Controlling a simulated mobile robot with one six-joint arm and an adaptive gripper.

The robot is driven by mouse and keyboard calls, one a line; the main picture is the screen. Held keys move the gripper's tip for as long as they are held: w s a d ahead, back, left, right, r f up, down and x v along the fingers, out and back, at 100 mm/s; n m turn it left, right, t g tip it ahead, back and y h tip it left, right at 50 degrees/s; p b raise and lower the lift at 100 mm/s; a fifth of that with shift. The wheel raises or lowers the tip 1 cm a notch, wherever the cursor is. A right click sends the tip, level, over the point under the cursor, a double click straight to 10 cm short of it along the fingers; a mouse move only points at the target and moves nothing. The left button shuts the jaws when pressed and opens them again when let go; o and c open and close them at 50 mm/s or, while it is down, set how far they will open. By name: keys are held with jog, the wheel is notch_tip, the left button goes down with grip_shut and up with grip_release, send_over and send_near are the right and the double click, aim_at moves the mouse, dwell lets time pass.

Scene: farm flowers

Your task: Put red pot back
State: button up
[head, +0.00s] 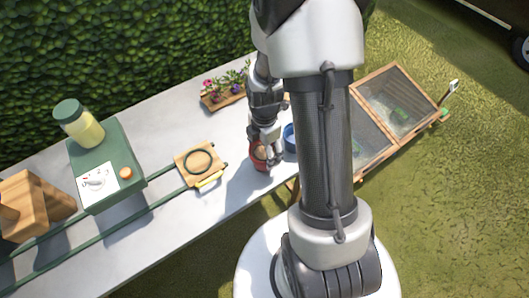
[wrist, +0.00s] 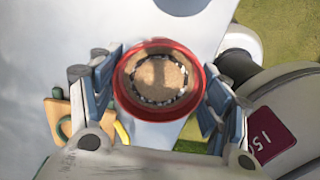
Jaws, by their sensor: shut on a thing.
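The red pot (head: 258,158) is between the fingers of my gripper (head: 264,148), near the front edge of the grey table in the head view. In the wrist view the red pot (wrist: 194,63) is seen from above, with a round brown top inside its red rim. My gripper (wrist: 158,92) is shut on it, with one finger on each side. The pot looks upright. I cannot tell whether its base touches the table. My arm hides part of the area behind and right of it.
A blue pot (head: 290,138) stands just right of my gripper. A wooden board with a dark ring (head: 199,162) lies to the left, by green rails. A green box (head: 106,165) bears a jar (head: 78,124). A flower tray (head: 222,97) is at the back. A wooden mesh-covered frame (head: 398,98) is right.

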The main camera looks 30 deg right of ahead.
jog(key=shift+f, duration=0.55)
jog(key=shift+f, duration=0.2)
jog(key=o, duration=1.3)
jog(key=shift+o, duration=0.2)
notch_tip(320, 180, up, 12)
jog(key=p, duration=0.4)
notch_tip(320, 180, up, 14)
jog(key=m+t, duration=0.2)
jog(key=m, duration=0.7)
send_over(264, 157)
jog(key=s+a, duration=0.5)
jog(key=a, duration=0.1)
jog(key=s+a+r+m+t, duration=0.2)
jog(key=s+a+r+m, duration=0.3)
jog(key=s+m, duration=0.3)
jog(key=shift+s+r+m+t, duration=0.3)
jog(key=shift+s+r+m, duration=0.05)
jog(key=shift+r+m, duration=0.35)
